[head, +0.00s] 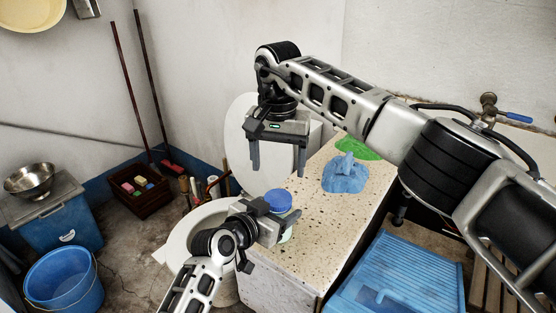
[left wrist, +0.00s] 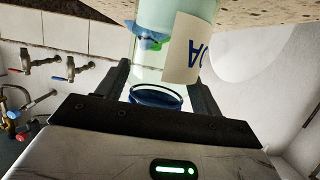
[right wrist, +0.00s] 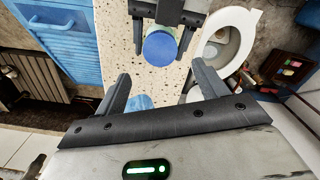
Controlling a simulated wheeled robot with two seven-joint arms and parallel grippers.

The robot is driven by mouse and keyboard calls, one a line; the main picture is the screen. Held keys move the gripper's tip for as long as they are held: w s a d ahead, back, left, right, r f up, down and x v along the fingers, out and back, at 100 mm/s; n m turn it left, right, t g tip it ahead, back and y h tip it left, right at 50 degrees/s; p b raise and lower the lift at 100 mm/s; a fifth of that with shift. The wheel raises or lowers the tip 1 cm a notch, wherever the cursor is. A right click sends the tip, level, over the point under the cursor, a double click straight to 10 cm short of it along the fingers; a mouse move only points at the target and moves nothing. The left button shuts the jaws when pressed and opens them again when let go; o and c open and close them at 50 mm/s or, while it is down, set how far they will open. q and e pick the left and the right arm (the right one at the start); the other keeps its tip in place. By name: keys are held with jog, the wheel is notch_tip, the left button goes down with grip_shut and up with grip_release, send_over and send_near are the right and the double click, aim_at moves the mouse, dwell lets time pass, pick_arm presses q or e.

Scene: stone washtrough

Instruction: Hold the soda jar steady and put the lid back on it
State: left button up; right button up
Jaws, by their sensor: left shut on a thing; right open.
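The soda jar (left wrist: 150,60) is clear glass with pale contents and a white label; it stands at the speckled counter's near end. Its blue lid (head: 278,200) sits over the jar's mouth and shows as a blue disc in the right wrist view (right wrist: 160,48). I cannot tell whether it is fully seated. My left gripper (head: 284,226) is shut on the jar, one finger on each side, and hides much of it in the head view. My right gripper (head: 278,173) is open and empty, pointing down above the lid, apart from it.
A crumpled blue cloth (head: 345,177) and a green cloth (head: 357,149) lie on the stone counter (head: 312,222) behind the jar. A blue ribbed board (head: 400,280) is right of the counter. A toilet (head: 180,242) stands to the left, with a blue bucket (head: 62,282) farther left.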

aim_at(278, 198)
jog(key=shift+f, duration=0.1)
jog(key=shift+f, duration=3.9)
jog(key=c, duration=1)
jog(key=m, duration=0.6)
jog(key=shift+m, duration=0.3)
jog(key=m, duration=0.6)
jog(key=shift+m, duration=0.3)
jog(key=o, duration=1.1)
jog(key=shift+c, duration=0.2)
